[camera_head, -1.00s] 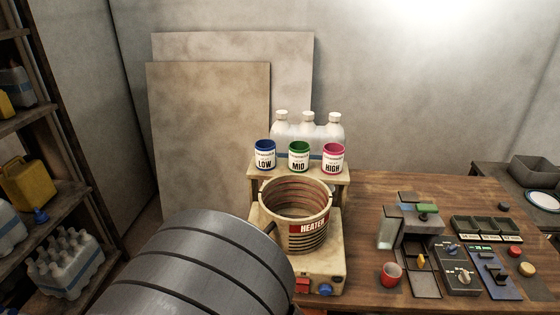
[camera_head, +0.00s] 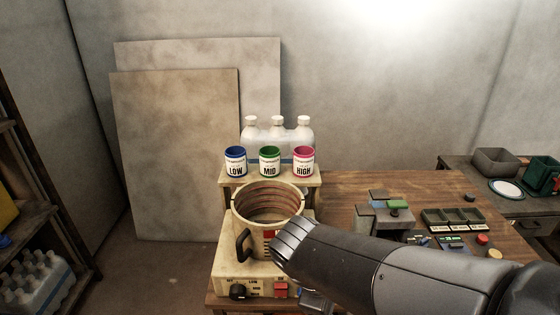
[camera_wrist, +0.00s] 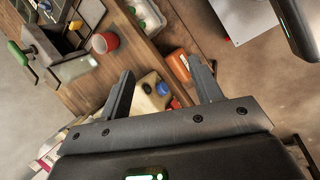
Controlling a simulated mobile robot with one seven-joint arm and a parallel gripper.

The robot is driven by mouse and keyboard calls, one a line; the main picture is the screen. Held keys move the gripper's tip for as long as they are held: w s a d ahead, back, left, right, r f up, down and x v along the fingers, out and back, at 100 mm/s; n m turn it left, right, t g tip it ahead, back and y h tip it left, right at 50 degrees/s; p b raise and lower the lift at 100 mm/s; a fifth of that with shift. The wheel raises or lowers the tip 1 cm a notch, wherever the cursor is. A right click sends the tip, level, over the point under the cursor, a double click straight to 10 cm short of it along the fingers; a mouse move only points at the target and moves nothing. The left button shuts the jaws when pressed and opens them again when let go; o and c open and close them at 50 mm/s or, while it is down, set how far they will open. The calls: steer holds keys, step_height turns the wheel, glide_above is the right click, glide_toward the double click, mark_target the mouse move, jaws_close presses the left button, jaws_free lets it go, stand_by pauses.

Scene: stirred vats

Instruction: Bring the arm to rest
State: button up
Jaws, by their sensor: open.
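My gripper (camera_wrist: 163,86) shows in the wrist view with its two fingers spread wide apart and nothing held between them. Beyond the fingers are a cream body with a blue knob (camera_wrist: 163,89) and an orange object (camera_wrist: 178,65), both apart from my gripper as far as I can tell. In the head view my arm reaches in from the lower right, and its ribbed part lies in front of the cream heater pot (camera_head: 257,222). I cannot make out the fingers there. My arm hides the pot's lower right side and part of the bench.
Blue, green and pink cans (camera_head: 269,161) stand on a shelf behind the heater. A grey block with a green top (camera_head: 397,206) and trays (camera_head: 453,217) are on the bench. A red cup (camera_wrist: 105,42) stands near the bench edge. Shelving (camera_head: 30,200) is at left.

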steer(key=s+d+r+m+t+y, duration=0.2)
steer(key=r+m, duration=0.6)
steer(key=m, duration=0.4)
steer(key=shift+s+d+r+m+t+y, duration=0.15)
steer(key=shift+d+r+m+t+y, duration=0.2)
steer(key=shift+d+t+y, duration=0.65)
steer(key=shift+d+f+g, duration=0.1)
steer(key=shift+d+g, duration=0.2)
steer(key=shift+d, duration=0.05)
